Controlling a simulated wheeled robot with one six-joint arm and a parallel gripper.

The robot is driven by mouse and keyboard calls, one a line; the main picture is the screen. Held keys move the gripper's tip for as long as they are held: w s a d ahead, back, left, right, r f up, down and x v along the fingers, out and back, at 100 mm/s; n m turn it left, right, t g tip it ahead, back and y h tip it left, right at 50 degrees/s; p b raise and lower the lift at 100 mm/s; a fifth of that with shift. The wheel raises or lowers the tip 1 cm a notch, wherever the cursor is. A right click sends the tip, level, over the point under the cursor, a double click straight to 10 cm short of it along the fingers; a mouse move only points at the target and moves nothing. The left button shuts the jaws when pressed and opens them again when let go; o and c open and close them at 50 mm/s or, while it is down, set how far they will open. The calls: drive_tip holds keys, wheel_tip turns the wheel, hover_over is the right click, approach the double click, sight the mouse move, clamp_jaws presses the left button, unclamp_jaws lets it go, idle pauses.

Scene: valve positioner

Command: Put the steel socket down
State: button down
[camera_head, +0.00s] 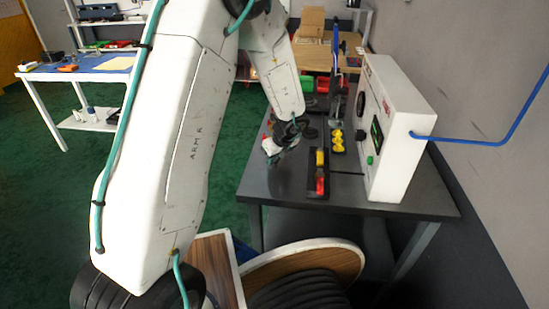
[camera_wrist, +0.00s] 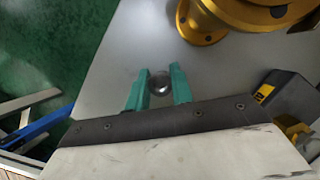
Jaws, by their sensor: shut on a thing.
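The steel socket (camera_wrist: 161,86) is a small round shiny metal piece in the wrist view. My gripper (camera_wrist: 158,88) is shut on it, with one teal finger on each side. Below the socket is the plain grey table top (camera_wrist: 115,75); I cannot tell whether the socket touches it.
A yellow flanged valve part (camera_wrist: 225,22) is close beyond the fingers in the wrist view. A black box with yellow (camera_wrist: 285,95) is at right. In the head view, a black tray (camera_head: 318,193) with yellow and red pieces and a white instrument box (camera_head: 398,150) stand to the right.

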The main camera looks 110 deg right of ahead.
drive_tip(key=shift+f, duration=0.1)
drive_tip(key=c, duration=1.2)
unclamp_jaws()
drive_tip(key=shift+c, duration=0.2)
